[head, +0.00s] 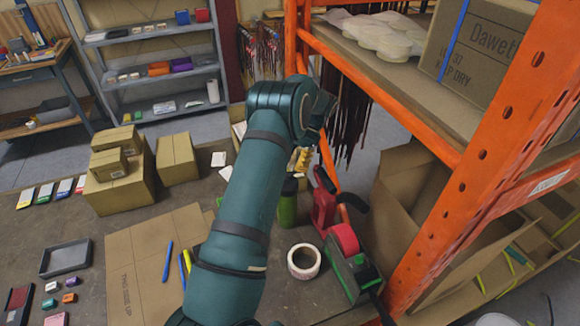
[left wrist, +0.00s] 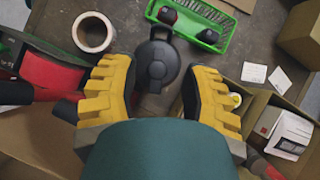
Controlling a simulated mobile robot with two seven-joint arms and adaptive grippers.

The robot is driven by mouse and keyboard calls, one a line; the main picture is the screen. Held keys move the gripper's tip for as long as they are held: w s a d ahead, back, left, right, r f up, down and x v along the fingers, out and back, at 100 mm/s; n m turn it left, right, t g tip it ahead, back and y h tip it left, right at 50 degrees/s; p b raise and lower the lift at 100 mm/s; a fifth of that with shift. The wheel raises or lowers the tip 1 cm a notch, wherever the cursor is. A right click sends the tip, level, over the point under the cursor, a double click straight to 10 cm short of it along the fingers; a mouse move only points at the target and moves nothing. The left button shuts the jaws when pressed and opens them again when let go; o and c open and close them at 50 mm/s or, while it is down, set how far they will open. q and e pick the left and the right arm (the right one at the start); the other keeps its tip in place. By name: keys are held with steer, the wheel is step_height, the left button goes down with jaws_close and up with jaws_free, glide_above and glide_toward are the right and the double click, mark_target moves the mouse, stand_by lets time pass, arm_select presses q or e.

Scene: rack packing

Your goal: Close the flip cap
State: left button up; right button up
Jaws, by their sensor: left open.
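A green bottle (head: 287,207) with a dark lid stands on the table just right of my left arm in the head view. In the left wrist view its round black flip cap (left wrist: 157,62) is seen from above, with a loop-like part on its far side. I cannot tell how far the cap is flipped. My left gripper (left wrist: 155,98) is open, its yellow ridged fingers apart on either side of the near part of the cap. In the head view the left gripper (head: 298,162) is mostly hidden behind my arm. My right gripper is not in view.
A red and green tape dispenser (head: 345,240) and a tape roll (head: 304,261) are close to the bottle. A green basket (left wrist: 205,22) is beyond it. An orange rack post (head: 470,170) and an open carton (head: 410,190) are at the right. Cardboard boxes (head: 120,185) are at the left.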

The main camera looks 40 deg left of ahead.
arm_select(q)
steer(key=shift+v, duration=2.9)
steer(key=shift+s, duration=0.1)
